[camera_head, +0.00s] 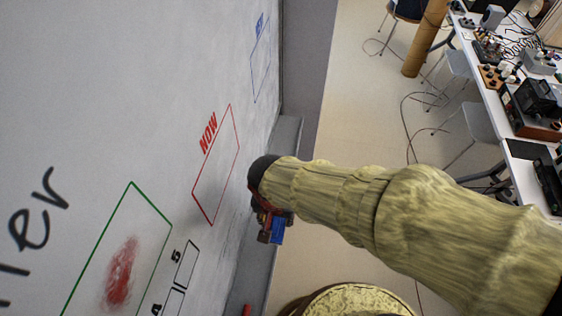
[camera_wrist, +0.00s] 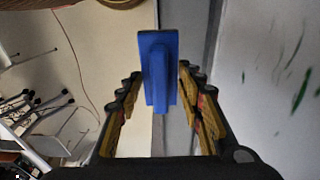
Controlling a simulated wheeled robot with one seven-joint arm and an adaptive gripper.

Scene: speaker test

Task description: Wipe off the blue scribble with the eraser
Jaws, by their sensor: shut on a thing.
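My gripper (camera_wrist: 159,80) is shut on a blue eraser (camera_wrist: 160,68), which sits upright between the fingers in the wrist view. In the head view the eraser (camera_head: 278,231) shows as a small blue patch at my gripper (camera_head: 268,232), partly hidden by the wrist. The eraser looks apart from the whiteboard (camera_head: 120,80). A blue-outlined frame (camera_head: 261,62) with small blue lettering is at the board's far end. I cannot make out a blue scribble in either view. A red smudge (camera_head: 120,275) lies inside a green frame.
A red frame marked "NOW" (camera_head: 215,165) and small black boxes (camera_head: 180,282) are drawn on the board. Dark green strokes (camera_wrist: 300,92) show at right in the wrist view. A ledge (camera_head: 288,135) runs along the board.

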